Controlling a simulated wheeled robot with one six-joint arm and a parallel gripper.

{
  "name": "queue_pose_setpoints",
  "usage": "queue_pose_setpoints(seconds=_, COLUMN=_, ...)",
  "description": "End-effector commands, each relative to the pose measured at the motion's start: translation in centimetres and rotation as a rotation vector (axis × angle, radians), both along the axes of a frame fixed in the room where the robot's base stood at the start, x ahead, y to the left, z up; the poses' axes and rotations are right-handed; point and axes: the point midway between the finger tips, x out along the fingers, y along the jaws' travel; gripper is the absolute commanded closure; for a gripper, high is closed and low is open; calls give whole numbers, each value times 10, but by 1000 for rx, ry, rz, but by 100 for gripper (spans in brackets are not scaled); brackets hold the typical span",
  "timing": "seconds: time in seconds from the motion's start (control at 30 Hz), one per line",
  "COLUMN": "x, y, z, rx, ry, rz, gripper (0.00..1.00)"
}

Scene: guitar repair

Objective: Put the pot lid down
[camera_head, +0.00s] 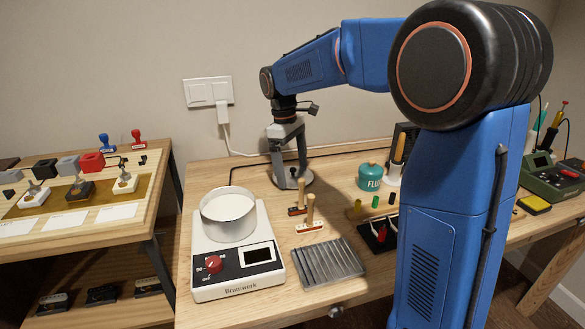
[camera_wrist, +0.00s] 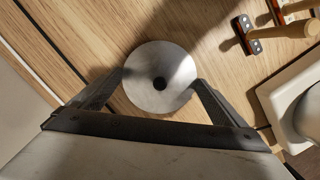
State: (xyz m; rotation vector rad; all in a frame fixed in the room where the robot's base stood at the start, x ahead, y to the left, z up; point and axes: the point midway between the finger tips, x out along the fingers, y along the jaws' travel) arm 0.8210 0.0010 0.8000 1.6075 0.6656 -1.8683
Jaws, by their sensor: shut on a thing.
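The pot lid (camera_wrist: 165,55) is a round grey metal disc with a dark knob at its centre. I cannot tell whether the lid touches the bench top. The open white pot (camera_head: 228,222) stands on the hot plate (camera_head: 238,284), to the front left of the lid.
Two wooden-handled stamps or tools (camera_head: 309,224) stand just in front of the lid. A ridged metal tray (camera_head: 328,264) lies nearer the front. A teal flux tin (camera_head: 370,178) stands to the right. A cable runs along the wall behind.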

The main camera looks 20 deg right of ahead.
Motion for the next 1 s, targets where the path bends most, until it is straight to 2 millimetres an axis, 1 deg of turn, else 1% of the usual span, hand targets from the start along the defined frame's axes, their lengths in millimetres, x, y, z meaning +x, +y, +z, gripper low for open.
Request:
queue_pose_setpoints(seconds=0.1, x=0, y=0, z=-3, rx=0, ry=0, rz=0, gripper=26)
queue_pose_setpoints(seconds=0.13, x=0, y=0, z=-2, rx=0, ry=0, rz=0, gripper=0)
queue_pose_setpoints(seconds=0.37, x=0, y=0, z=-2, rx=0, ry=0, rz=0, gripper=0)
queue_pose_setpoints(seconds=0.47, x=0, y=0, z=2, rx=1, ry=-1, rz=0, gripper=0)
queue_pose_setpoints(seconds=0.53, x=2, y=1, z=9, rx=1, ry=-2, rz=0, gripper=0)
queue_pose_setpoints(seconds=0.67, x=4, y=3, z=29, rx=1, ry=-4, rz=0, gripper=0)
queue_pose_setpoints(seconds=0.9, x=9, y=8, z=75, rx=1, ry=-4, rz=0, gripper=0)
queue_pose_setpoints(seconds=1.0, x=11, y=10, z=92, rx=1, ry=-2, rz=0, gripper=0)
